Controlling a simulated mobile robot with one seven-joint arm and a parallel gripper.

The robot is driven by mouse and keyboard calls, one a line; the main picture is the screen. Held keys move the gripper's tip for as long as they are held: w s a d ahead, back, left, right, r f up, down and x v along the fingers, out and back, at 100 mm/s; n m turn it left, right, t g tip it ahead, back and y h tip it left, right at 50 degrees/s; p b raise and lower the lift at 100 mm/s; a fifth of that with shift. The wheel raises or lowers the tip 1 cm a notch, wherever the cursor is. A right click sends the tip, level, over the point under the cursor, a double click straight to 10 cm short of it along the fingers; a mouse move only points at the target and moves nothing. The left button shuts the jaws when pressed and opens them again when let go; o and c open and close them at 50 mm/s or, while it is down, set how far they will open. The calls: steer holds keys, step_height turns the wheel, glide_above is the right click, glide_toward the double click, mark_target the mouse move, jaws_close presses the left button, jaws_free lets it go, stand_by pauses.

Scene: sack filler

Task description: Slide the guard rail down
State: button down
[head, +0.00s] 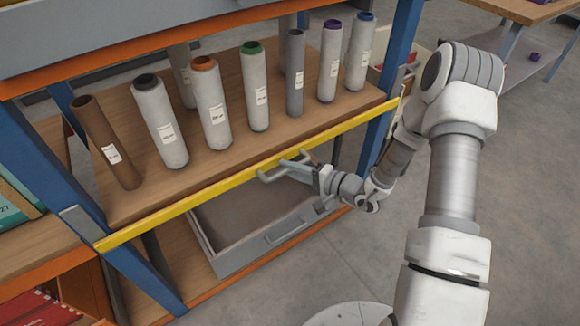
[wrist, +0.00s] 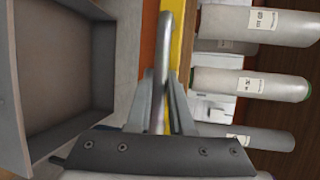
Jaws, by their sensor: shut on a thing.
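The yellow guard rail (head: 215,190) runs along the front edge of the wooden shelf in the head view, about level with the shelf top. It shows as a yellow strip in the wrist view (wrist: 181,40). A grey bar handle (head: 285,166) is fixed to the rail near its middle; it also shows in the wrist view (wrist: 163,62). My gripper (head: 312,168) is at the handle in front of the rail. In the wrist view my gripper's fingers (wrist: 163,100) are closed around the handle bar.
Several sack rolls with coloured ends, such as the green-ended one (head: 255,88), stand on the wooden shelf (head: 190,170) behind the rail. Below, an open grey drawer (head: 240,262) sticks out. Blue posts (head: 381,100) flank the shelf.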

steer(key=shift+s+d+f, duration=0.1)
steer(key=shift+f, duration=0.35)
steer(key=c, duration=0.8)
jaws_free()
steer(key=shift+r, duration=0.1)
steer(key=shift+s+d, duration=0.1)
steer(key=shift+d, duration=0.1)
steer(key=p+v, duration=0.3)
steer(key=v, duration=1.3)
steer(key=shift+s+d, duration=0.25)
steer(key=shift+d, duration=0.1)
steer(key=shift+r, duration=0.1)
